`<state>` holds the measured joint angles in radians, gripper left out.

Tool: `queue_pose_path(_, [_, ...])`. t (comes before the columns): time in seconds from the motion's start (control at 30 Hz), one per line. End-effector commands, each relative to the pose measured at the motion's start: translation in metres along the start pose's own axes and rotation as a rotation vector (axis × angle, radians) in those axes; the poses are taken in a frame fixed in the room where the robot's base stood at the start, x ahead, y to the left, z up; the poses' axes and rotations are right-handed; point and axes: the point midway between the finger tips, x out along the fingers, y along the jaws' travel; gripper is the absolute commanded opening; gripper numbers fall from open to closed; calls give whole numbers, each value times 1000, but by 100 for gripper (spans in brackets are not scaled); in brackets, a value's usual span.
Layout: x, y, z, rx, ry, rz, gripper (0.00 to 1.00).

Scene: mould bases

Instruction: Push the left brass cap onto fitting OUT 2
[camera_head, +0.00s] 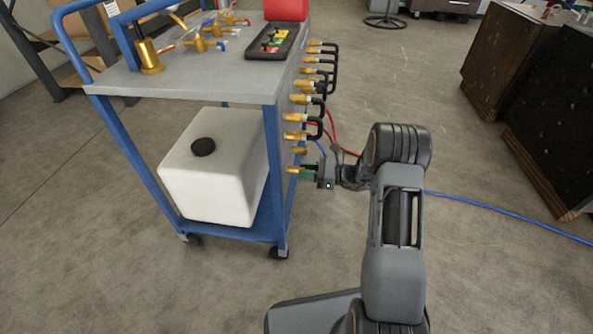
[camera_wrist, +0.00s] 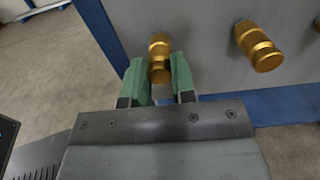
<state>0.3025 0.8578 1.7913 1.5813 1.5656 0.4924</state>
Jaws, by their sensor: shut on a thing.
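My gripper (camera_head: 308,172) is at the grey side panel (camera_wrist: 205,40) of the blue trolley, at the low near end of the row of brass pieces. In the wrist view, the green fingers of my gripper (camera_wrist: 159,78) are shut on a brass cap (camera_wrist: 159,48), one finger on each side. The cap also shows at the panel in the head view (camera_head: 293,170). Its far end meets or nearly meets the panel; I cannot tell how far it is seated on a fitting. No OUT 2 label is readable.
Another brass piece (camera_wrist: 259,47) sticks out of the panel beside it, also seen in the head view (camera_head: 299,150). Further up, several brass fittings carry black hose loops (camera_head: 330,68). Red and blue hoses hang near my wrist. A white tank (camera_head: 215,175) stands on the lower shelf.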

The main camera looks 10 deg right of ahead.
Motion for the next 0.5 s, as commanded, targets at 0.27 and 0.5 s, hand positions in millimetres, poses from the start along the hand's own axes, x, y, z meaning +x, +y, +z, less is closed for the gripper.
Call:
queue_pose_path(0.27, [-3,0,0,0,0,-1,0])
queue_pose_path(0.5, [-14,0,0,0,-1,-1,0])
